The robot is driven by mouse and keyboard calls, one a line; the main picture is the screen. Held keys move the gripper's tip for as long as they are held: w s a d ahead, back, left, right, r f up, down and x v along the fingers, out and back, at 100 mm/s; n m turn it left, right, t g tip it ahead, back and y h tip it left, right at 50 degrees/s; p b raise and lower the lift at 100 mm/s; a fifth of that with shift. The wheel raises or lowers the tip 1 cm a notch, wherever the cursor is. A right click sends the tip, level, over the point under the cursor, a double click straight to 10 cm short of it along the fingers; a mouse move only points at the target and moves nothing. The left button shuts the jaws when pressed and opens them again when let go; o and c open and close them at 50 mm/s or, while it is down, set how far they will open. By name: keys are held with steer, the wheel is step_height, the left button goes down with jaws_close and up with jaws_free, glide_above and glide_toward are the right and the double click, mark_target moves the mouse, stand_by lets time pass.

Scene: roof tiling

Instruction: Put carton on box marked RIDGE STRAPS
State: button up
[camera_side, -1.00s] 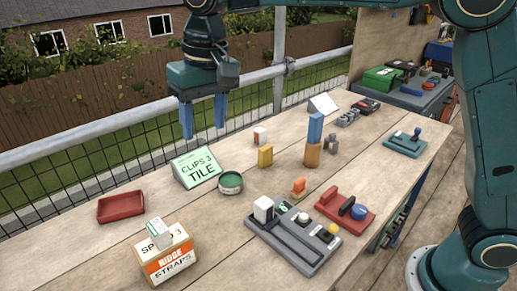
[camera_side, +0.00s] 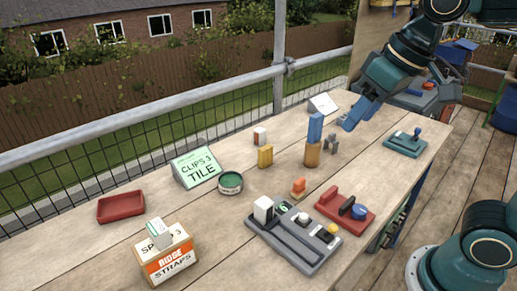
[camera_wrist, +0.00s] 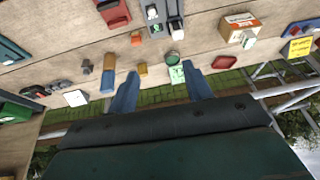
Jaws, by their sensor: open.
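The box marked RIDGE STRAPS (camera_side: 168,262) sits at the front left of the bench in the side view, with an orange and white label. A small white and green carton (camera_side: 159,233) stands on its top, covering part of the lettering there. In the wrist view the box (camera_wrist: 238,24) and the carton (camera_wrist: 250,41) show at the upper right. My gripper (camera_side: 353,118) is at the back right of the bench, far from both. Its blue fingers are apart and empty, as the wrist view also shows (camera_wrist: 162,88).
A blue block (camera_side: 315,127) on a wooden block (camera_side: 312,155) stands left of my gripper. A red tray (camera_side: 121,207), a green CLIPS sign (camera_side: 196,168), a green tin (camera_side: 230,183) and a grey organiser (camera_side: 290,247) take up the bench. A railing (camera_side: 150,117) runs behind.

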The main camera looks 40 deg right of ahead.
steer(key=s+d+f+t, duration=0.1)
steer(key=s+d+f, duration=0.2)
steer(key=s, duration=0.4)
steer(key=shift+s+f+h, duration=0.25)
steer(key=shift+f+h, duration=0.05)
steer(key=shift+f, duration=0.6)
